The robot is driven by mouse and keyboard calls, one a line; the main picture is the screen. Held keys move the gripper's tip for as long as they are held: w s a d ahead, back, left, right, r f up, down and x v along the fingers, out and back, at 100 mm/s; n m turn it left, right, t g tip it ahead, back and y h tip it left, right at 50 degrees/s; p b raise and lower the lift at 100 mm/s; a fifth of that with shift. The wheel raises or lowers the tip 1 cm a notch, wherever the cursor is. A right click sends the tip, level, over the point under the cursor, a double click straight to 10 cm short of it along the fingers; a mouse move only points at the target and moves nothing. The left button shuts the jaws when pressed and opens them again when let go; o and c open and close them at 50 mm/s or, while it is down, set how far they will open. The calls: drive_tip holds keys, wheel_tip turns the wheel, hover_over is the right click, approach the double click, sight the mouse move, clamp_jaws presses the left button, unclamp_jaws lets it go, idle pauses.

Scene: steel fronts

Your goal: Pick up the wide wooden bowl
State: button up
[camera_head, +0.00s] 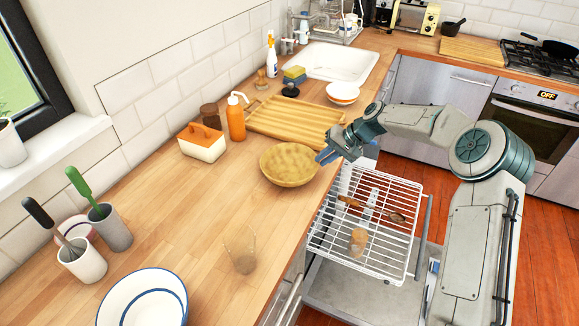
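The wide wooden bowl (288,168) is yellowish-brown and sits upright on the wooden counter, near its front edge. My gripper (324,157) is just at the right of the bowl, with its blue-grey fingers close to the bowl's right rim. I cannot tell whether the fingers touch the rim or how far apart they are. The bowl rests flat on the counter.
A wooden tray (285,122) lies behind the bowl. An orange bottle (236,120) and a white box with an orange lid (203,148) stand at the back left. A clear glass (240,252) is in front. An open dishwasher rack (395,240) is pulled out below my arm.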

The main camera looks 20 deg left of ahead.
sight(318, 164)
drive_tip(key=p+x, duration=0.1)
drive_tip(key=x, duration=0.1)
drive_tip(key=s+p+x, duration=0.1)
drive_tip(key=x, duration=0.1)
drive_tip(key=shift+s+a+f, duration=0.1)
drive_tip(key=shift+a+f, duration=0.3)
drive_tip(key=shift+f, duration=0.15)
clamp_jaws()
drive_tip(key=shift+r, duration=0.1)
